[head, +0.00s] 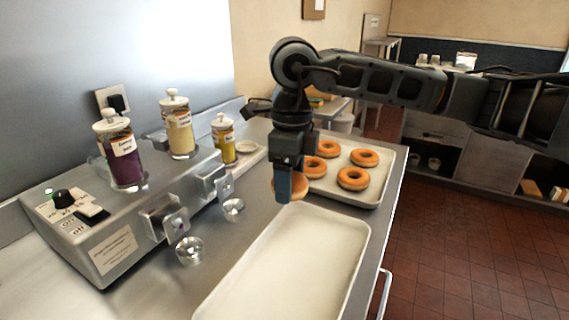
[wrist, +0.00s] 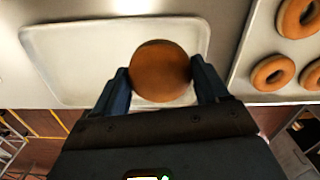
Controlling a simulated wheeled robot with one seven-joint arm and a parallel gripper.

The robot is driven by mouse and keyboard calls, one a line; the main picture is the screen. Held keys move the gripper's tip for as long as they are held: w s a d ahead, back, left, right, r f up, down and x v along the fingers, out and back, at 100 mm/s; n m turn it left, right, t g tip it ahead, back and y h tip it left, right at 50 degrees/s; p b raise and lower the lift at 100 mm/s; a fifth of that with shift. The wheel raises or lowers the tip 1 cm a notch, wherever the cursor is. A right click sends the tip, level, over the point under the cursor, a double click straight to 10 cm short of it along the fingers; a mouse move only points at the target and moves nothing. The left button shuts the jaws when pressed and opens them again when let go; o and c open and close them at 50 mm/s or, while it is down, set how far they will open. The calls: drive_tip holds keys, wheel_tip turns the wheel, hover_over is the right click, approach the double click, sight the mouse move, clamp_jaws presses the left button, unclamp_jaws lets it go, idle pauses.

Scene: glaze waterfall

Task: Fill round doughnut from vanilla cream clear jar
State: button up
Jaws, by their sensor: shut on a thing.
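My gripper (wrist: 160,88) is shut on a round brown doughnut (wrist: 160,70), with one blue finger on each side of it. In the head view the doughnut (head: 288,188) is partly hidden behind my gripper (head: 291,186), above the counter near the far end of the empty tray. The clear jar of pale cream (head: 179,134), with a white lid, stands on top of the steel filling machine (head: 112,224) between two other jars. Its label is too small to read. Nozzle blocks (head: 212,182) stick out from the machine's front, with small glass bowls (head: 190,250) below.
A jar of purple filling (head: 122,160) and a jar of yellow filling (head: 224,140) flank the pale jar. An empty cream tray (head: 290,265) lies in front. Ring doughnuts (head: 353,178) sit on a second tray (head: 376,200) behind it. The counter's edge is at the right.

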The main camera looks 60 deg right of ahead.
drive_tip(key=shift+w+a+f+p, duration=0.15)
drive_tip(key=shift+w+a, duration=0.05)
drive_tip(key=shift+w, duration=0.2)
drive_tip(key=shift+w+a+f+p, duration=0.15)
drive_tip(key=shift+w+a, duration=0.05)
drive_tip(key=shift+w, duration=0.2)
drive_tip(key=shift+w+a+f+b, duration=0.15)
drive_tip(key=shift+w+f+b, duration=0.45)
drive_tip(key=shift+w+f, duration=1.55)
drive_tip(key=shift+w+f+b, duration=0.1)
drive_tip(key=shift+w+b, duration=0.2)
drive_tip(key=shift+w, duration=0.05)
drive_tip(key=shift+w+b, duration=0.5)
drive_tip(key=shift+w, duration=0.6)
drive_tip(key=shift+b, duration=0.8)
drive_tip(key=shift+w+a+b, duration=0.1)
drive_tip(key=shift+w+b, duration=0.45)
drive_tip(key=shift+w, duration=1.4)
drive_tip(key=shift+s, duration=0.8)
